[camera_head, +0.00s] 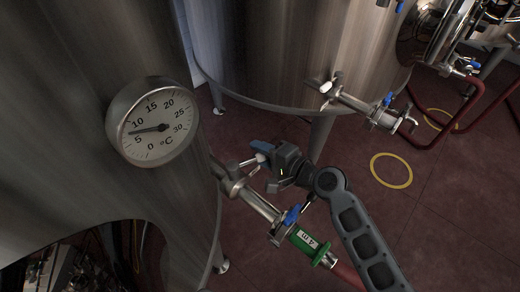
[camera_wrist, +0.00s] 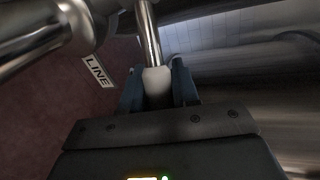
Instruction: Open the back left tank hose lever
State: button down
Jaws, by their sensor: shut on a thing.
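My gripper (camera_head: 260,152) is shut on the white knob of a metal hose lever. In the wrist view the white knob (camera_wrist: 157,86) sits between the two blue fingers of my gripper (camera_wrist: 159,88). The lever's metal rod (camera_wrist: 148,35) runs up from the knob toward a steel pipe fitting (camera_wrist: 80,25). In the head view the lever's rod (camera_head: 248,162) joins the outlet pipe (camera_head: 245,195) of the near left steel tank (camera_head: 70,90). The fingers partly hide the knob there.
A round thermometer (camera_head: 153,122) is on the near tank. A blue valve handle (camera_head: 292,214) and a green labelled coupling (camera_head: 311,244) lie along the pipe, close to my arm. Another tank (camera_head: 285,50) has its own white-knobbed lever (camera_head: 327,87). Yellow floor ring (camera_head: 391,171) lies right.

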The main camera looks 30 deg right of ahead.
jog(key=c, duration=0.9)
grip_release()
jog(key=shift+b+v, duration=0.4)
jog(key=shift+v, duration=3.55)
jog(key=shift+c, duration=0.6)
